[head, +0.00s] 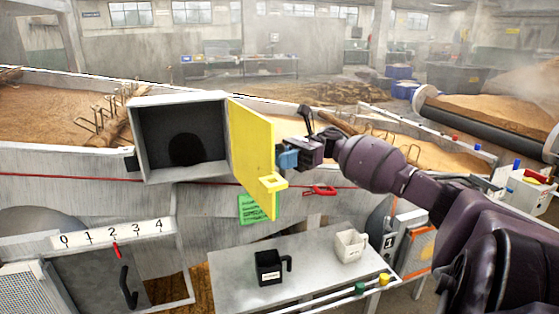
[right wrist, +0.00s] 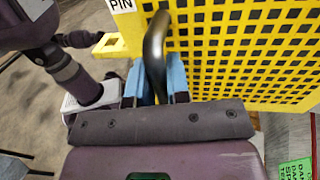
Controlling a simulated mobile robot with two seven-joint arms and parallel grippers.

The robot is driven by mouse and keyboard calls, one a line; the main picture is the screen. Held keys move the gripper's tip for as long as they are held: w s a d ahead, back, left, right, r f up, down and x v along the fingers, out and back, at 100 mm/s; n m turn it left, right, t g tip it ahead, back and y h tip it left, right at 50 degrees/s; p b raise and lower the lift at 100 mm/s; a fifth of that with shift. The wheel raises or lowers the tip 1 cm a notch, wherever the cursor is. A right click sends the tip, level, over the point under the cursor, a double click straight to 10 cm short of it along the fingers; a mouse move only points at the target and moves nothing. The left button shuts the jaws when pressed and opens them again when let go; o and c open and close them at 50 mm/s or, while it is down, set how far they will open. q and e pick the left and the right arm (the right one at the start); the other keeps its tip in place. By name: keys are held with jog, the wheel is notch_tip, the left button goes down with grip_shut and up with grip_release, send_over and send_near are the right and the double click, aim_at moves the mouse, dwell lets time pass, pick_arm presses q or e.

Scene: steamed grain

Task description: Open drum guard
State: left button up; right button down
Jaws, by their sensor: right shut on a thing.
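The yellow drum guard (head: 252,150) stands swung out from the right side of the grey box (head: 143,140), whose front is open and shows a dark round hole (head: 187,149). In the right wrist view, the guard is a yellow perforated panel (right wrist: 240,45) with a black handle (right wrist: 154,45). My right gripper (head: 288,158) is at the guard's outer face. Its blue fingers (right wrist: 155,80) are shut on the handle. A yellow bracket with a hole (head: 272,181) sticks out low on the guard. My left gripper is not in view.
A metal table (head: 225,290) below holds a black mug (head: 268,268) and a white jug (head: 349,246). A red cord (head: 80,182) with a red clip (head: 320,190) runs along the front wall. A numbered scale (head: 112,233) is at lower left.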

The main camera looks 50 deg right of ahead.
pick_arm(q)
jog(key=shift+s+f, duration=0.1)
pick_arm(e)
jog(key=c, duration=1.1)
grip_release()
pick_arm(q)
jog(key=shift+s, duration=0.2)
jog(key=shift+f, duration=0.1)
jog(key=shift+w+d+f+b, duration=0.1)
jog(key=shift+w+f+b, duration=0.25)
jog(key=shift+b, duration=0.5)
pick_arm(e)
jog(key=s+d, duration=0.2)
jog(key=d, duration=0.8)
jog(key=shift+d, duration=0.35)
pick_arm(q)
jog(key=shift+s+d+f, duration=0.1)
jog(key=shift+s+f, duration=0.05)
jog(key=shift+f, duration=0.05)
